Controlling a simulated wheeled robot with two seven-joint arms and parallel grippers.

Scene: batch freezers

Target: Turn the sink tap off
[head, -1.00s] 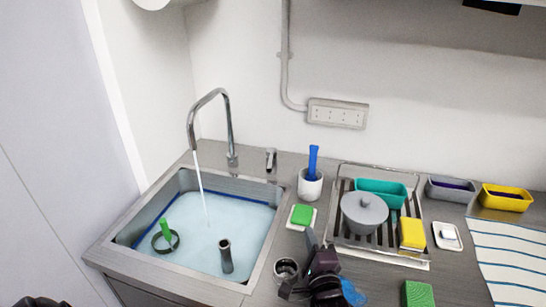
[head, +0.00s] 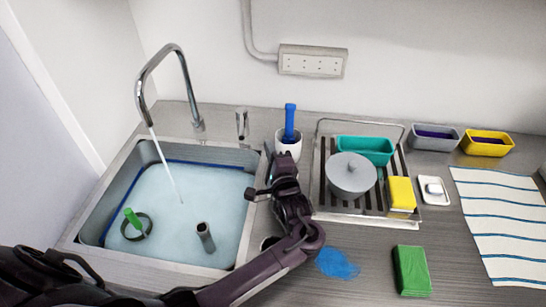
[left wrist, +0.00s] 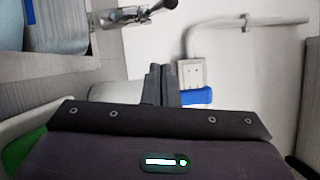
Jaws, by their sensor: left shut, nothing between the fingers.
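The chrome sink tap (head: 170,65) arches over the sink (head: 250,215), and a stream of water (head: 163,160) runs from its spout. The sink holds pale, bluish water. A separate small chrome lever (head: 242,124) stands upright on the counter behind the sink's right corner; a chrome lever part also shows at the top of the left wrist view (left wrist: 140,14). My left gripper (head: 270,152) is shut and empty, over the counter right of the sink, a little right of and nearer than the lever, apart from it. My right gripper is out of view.
A white cup with a blue-handled brush (head: 290,122) stands just beyond my left gripper. A drying rack (head: 330,208) with a grey pot (head: 350,175) is to the right. A green block (head: 411,270) and blue patch (head: 337,263) lie in front.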

